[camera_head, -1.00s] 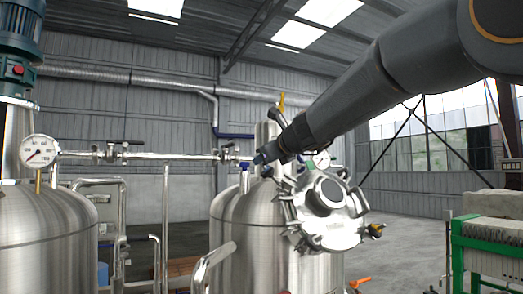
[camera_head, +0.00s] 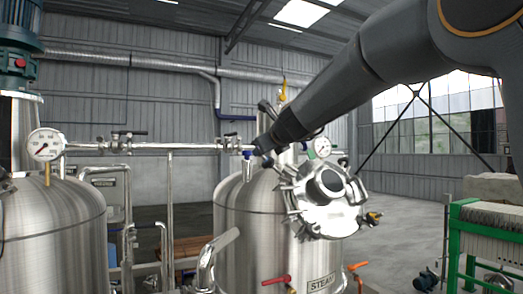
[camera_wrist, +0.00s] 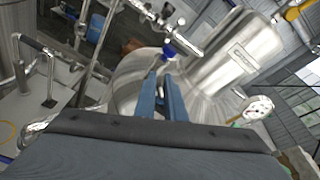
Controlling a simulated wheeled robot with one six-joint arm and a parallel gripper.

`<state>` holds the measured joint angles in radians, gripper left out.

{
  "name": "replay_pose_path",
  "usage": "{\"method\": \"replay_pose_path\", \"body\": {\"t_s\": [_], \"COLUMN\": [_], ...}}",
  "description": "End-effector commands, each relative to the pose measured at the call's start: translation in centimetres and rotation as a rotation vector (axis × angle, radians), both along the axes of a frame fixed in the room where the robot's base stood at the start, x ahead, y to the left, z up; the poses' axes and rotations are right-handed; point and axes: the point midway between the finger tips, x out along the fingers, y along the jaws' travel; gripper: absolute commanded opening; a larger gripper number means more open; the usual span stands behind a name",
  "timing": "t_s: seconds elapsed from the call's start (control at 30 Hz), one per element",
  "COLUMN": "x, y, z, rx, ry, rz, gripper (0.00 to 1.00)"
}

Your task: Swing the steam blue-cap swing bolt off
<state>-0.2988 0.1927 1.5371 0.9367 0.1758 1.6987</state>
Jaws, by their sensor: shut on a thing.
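The steel tank labelled STEAM (camera_head: 322,283) stands in the middle of the head view. Its round lid (camera_head: 327,214), ringed with swing bolts, faces me on the tank's upper right side. My gripper (camera_head: 262,152) is at the lid's upper left edge, partly hidden by my wrist. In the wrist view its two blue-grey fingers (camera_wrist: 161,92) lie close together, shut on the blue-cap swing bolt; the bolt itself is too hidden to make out. A blue valve part (camera_wrist: 169,49) shows just beyond the fingertips.
A pressure gauge (camera_head: 322,147) stands close behind the lid. A blue-handled valve (camera_head: 248,154) is left of my gripper. A pipe runs left to another tank (camera_head: 50,225). A red handle (camera_head: 276,281) is low in front.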

Motion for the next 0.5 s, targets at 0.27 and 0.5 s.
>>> {"method": "replay_pose_path", "body": {"t_s": [0.27, 0.5], "x": [-0.09, -0.03], "y": [0.26, 0.00], "z": [-0.96, -0.60], "rx": [-0.003, -0.002], "ry": [0.017, 0.011], "rz": [0.008, 0.004], "gripper": [0.27, 0.27]}}
